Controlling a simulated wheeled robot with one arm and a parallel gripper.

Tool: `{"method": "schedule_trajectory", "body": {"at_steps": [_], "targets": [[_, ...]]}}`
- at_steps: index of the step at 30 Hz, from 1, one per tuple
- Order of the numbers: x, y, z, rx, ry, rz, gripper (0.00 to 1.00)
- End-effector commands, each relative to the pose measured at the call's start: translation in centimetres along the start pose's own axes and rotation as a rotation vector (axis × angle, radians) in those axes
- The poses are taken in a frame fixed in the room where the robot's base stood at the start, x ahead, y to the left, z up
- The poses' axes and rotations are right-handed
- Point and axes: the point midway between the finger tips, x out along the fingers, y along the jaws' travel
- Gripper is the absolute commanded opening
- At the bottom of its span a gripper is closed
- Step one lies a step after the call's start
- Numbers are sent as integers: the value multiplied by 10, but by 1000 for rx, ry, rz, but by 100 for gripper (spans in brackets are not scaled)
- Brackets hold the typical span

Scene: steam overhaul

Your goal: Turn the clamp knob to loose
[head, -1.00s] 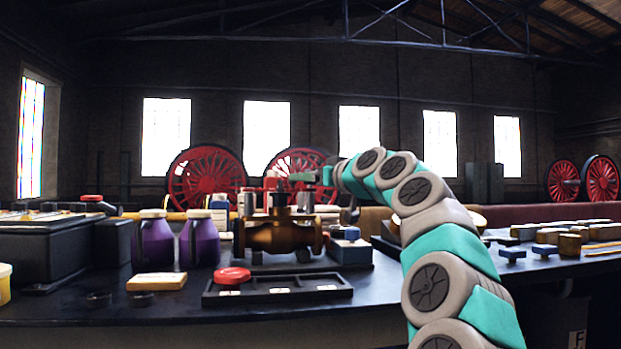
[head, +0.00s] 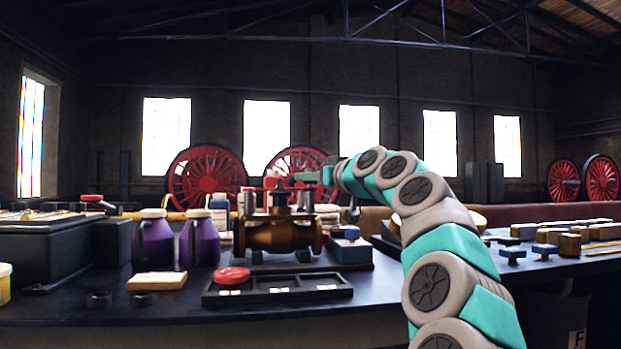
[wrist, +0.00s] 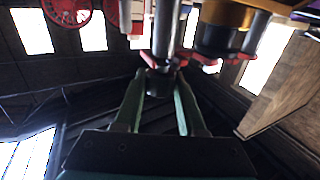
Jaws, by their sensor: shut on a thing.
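A bronze valve body (head: 280,235) stands on the bench, with upright posts above it. My gripper (head: 303,177) reaches in from the right, above the posts. In the wrist view, my gripper (wrist: 161,84) has its two green fingers closed around a dark knob-like piece (wrist: 160,78) at the end of a steel rod (wrist: 166,30). Small red parts show beside this piece. I take it to be the clamp knob; its markings and turn position cannot be read. The knob is too small to make out in the head view.
Two purple jugs (head: 154,241) stand left of the valve. A black tray (head: 280,290) with a red round piece (head: 232,275) lies in front. A blue box (head: 350,248) is right of the valve. In the wrist view a yellow and black part (wrist: 225,25) is close on the right.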

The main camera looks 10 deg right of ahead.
Motion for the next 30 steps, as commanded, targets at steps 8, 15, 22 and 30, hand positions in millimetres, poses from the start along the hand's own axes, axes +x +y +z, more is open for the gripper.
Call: {"method": "schedule_trajectory", "body": {"at_steps": [8,15,22,30], "targets": [[0,1,-5,3,2,-74,0],[1,2,-8,3,-1,-216,0],[1,3,-6,1,-2,-340,0],[1,3,-3,0,-3,-440,0]]}}
